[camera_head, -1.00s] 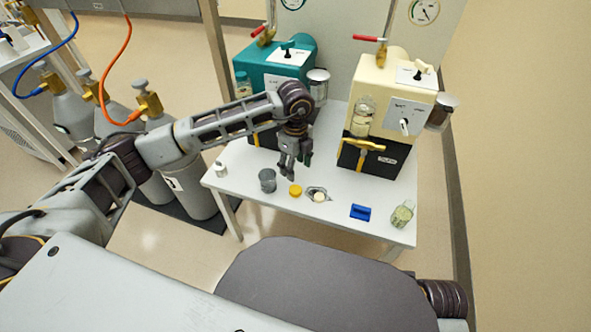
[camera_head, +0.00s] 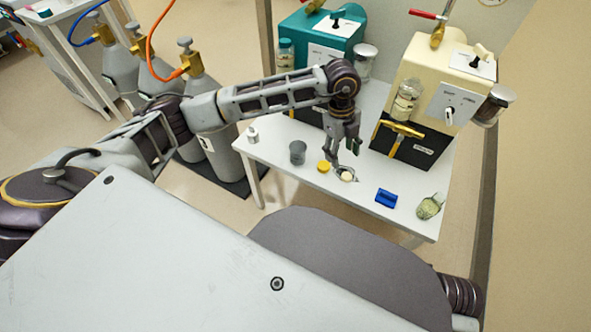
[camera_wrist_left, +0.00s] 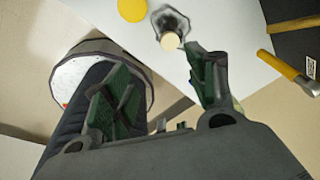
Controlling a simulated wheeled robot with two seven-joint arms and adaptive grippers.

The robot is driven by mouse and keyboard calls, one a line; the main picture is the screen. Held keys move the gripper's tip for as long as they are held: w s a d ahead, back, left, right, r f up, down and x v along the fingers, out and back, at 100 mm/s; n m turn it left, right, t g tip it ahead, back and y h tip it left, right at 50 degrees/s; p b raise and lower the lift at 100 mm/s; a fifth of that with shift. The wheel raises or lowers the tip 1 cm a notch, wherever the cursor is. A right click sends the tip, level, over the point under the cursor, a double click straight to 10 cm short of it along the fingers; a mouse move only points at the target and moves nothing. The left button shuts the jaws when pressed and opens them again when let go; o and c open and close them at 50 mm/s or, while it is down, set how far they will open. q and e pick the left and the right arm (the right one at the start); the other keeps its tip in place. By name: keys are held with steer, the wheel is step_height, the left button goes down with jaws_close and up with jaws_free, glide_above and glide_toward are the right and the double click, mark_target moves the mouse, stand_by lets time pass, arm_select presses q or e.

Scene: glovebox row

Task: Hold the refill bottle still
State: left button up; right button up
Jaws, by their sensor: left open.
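No label names the refill bottle, so I cannot tell which vessel it is. A small clear glass vessel with a cream top (camera_head: 346,175) stands on the white table; it also shows at the top of the left wrist view (camera_wrist_left: 170,38). A greenish glass bottle (camera_head: 430,207) is tilted or lying at the table's right corner. My left gripper (camera_head: 346,150) points down close above the cream-topped vessel. In the left wrist view its green-padded fingers (camera_wrist_left: 157,72) are apart with nothing between them. My right gripper is out of view.
The white table (camera_head: 270,158) also holds a grey cup (camera_head: 297,152), a yellow disc (camera_head: 323,166) and a blue block (camera_head: 386,198). Teal (camera_head: 300,32) and cream (camera_head: 425,75) machines stand behind. Gas cylinders (camera_head: 205,140) stand left.

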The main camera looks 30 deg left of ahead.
arm_select(q)
steer(key=s+d+r+m+h, duration=0.1)
steer(key=s+d+r+h, duration=0.15)
steer(key=d, duration=0.35)
steer(key=s+d+r+m+g+h, duration=0.1)
steer(key=s+d+r+h, duration=0.1)
steer(key=s+d+h, duration=0.3)
steer(key=d+r+m+h, duration=0.1)
steer(key=d+r+h, duration=0.15)
steer(key=d, duration=0.55)
steer(key=w+d+r+n+t+h, duration=0.1)
steer(key=w+r+n+t+h, duration=0.2)
steer(key=r+n+t+h, duration=0.7)
steer(key=w+a+n+t+y, duration=0.7)
steer(key=a+n+t+y, duration=0.1)
steer(key=a+t+y, duration=0.2)
steer(key=a+f+n+g+y, duration=0.3)
steer(key=a+f+n+y, duration=0.55)
steer(key=f, duration=0.45)
steer(key=s+a+f+g+y, duration=0.3)
steer(key=s+a+f+g, duration=0.3)
steer(key=s+f, duration=0.45)
steer(key=s+a+f+m+g+h, duration=0.1)
steer(key=s+f+m+g, duration=0.1)
steer(key=s+f+g, duration=0.4)
steer(key=s+f, duration=0.3)
steer(key=s, duration=0.3)
steer(key=shift+s+a, duration=0.25)
steer(key=shift+s, duration=0.05)
